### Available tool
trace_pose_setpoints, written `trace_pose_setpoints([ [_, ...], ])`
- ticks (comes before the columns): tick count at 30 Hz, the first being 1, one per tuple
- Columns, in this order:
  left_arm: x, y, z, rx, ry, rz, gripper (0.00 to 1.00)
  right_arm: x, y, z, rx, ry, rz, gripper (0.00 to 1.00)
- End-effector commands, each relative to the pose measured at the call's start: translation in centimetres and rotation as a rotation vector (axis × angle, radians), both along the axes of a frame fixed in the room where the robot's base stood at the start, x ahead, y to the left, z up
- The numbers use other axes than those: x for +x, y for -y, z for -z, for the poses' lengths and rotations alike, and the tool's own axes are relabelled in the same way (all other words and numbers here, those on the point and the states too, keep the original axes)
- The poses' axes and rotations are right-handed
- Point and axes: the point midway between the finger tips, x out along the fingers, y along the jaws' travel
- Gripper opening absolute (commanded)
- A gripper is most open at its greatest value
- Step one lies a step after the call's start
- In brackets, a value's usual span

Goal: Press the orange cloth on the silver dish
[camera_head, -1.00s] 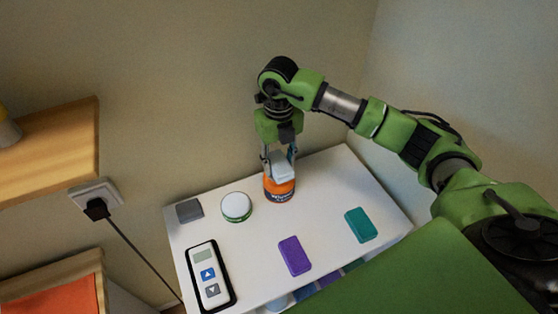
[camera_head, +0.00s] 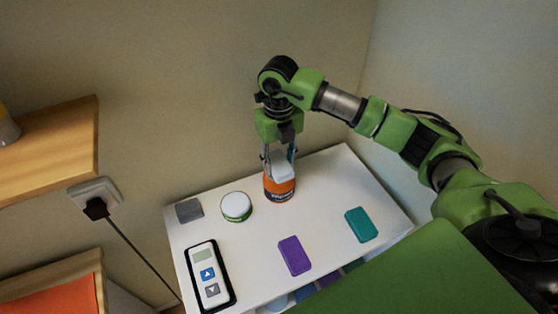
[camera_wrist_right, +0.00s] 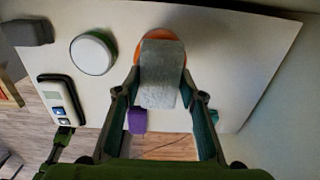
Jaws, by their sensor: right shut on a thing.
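My right gripper (camera_head: 280,160) is shut on a pale whitish-grey block (camera_head: 284,172), over an orange tub (camera_head: 280,190) with a dark label band. The block seems to touch the tub's top, though the contact is hard to see. In the right wrist view the block (camera_wrist_right: 160,75) lies between the fingers (camera_wrist_right: 160,100) and hides most of the orange round tub (camera_wrist_right: 142,45). I see no clear orange cloth or silver dish. My left gripper is not in view.
On the white table top (camera_head: 330,195) are a white-lidded round tub (camera_head: 236,206), a grey block (camera_head: 189,210), a handheld device (camera_head: 209,275), a purple block (camera_head: 294,256) and a teal block (camera_head: 361,225). A wooden shelf (camera_head: 50,150) is at left. Walls stand behind.

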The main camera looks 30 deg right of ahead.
Motion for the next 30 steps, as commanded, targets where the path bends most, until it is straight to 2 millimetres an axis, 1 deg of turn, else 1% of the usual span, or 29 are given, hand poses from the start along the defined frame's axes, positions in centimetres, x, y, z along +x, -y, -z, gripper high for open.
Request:
trace_pose_setpoints([
  [10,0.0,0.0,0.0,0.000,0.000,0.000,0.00,-0.1,0.0,0.2,-0.001,-0.005,-0.001,0.20],
  [14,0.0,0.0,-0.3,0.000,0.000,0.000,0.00,-0.1,0.0,-0.2,-0.001,-0.005,-0.001,0.20],
  [30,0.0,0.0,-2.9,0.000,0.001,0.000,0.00,0.0,0.0,-4.6,-0.001,-0.001,0.000,0.20],
])
